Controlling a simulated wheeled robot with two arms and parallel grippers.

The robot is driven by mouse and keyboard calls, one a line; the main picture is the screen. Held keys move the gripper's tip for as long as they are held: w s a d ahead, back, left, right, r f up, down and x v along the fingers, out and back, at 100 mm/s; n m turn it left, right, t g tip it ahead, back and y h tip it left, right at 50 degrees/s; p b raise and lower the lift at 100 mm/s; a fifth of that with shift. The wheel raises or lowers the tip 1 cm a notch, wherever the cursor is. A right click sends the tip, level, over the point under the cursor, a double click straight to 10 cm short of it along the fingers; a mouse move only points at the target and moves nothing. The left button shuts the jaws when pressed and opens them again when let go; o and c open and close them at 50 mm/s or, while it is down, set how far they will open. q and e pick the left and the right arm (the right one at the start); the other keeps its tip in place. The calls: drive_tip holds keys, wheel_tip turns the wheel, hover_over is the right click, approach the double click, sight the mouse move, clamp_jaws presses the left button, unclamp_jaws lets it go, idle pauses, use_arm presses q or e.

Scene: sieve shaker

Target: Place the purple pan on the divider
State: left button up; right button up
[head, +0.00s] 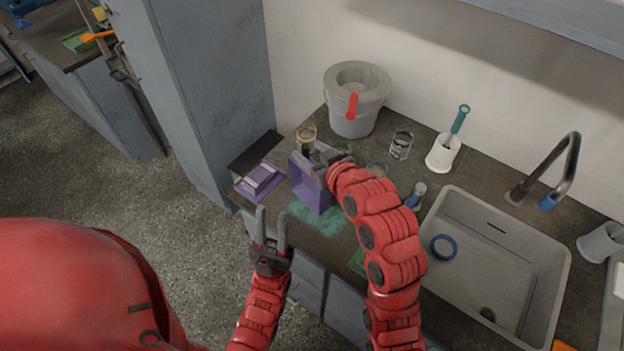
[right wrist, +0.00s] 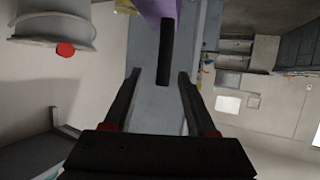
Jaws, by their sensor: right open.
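A purple open box-like piece, which I take for the purple pan (head: 312,192), stands tilted on the counter in the head view. My right gripper (head: 312,165) is at its upper edge, partly hiding it. In the right wrist view my right gripper (right wrist: 158,82) is open; a dark bar stands between the fingers, with the purple pan (right wrist: 155,8) at the top edge. A flat purple piece with a pale block on it (head: 260,182), possibly the divider, lies to the left; I cannot tell for sure. My left gripper (head: 270,230) is open and empty, in front of the counter edge.
A grey bucket (head: 357,100) with a red tag stands at the back. The sink (head: 500,260) takes up the right side. A tall grey cabinet (head: 205,90) borders the left.

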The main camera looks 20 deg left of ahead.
drive_tip(key=shift+w+a+f, duration=0.15)
drive_tip(key=p+x, duration=0.2)
drive_tip(key=x, duration=0.2)
drive_tip(key=shift+a+f+p, duration=0.2)
drive_tip(key=shift+f+p, duration=0.1)
drive_tip(key=shift+p, duration=0.05)
drive_tip(key=shift+w+a+f, duration=0.15)
clamp_jaws()
idle(1.0)
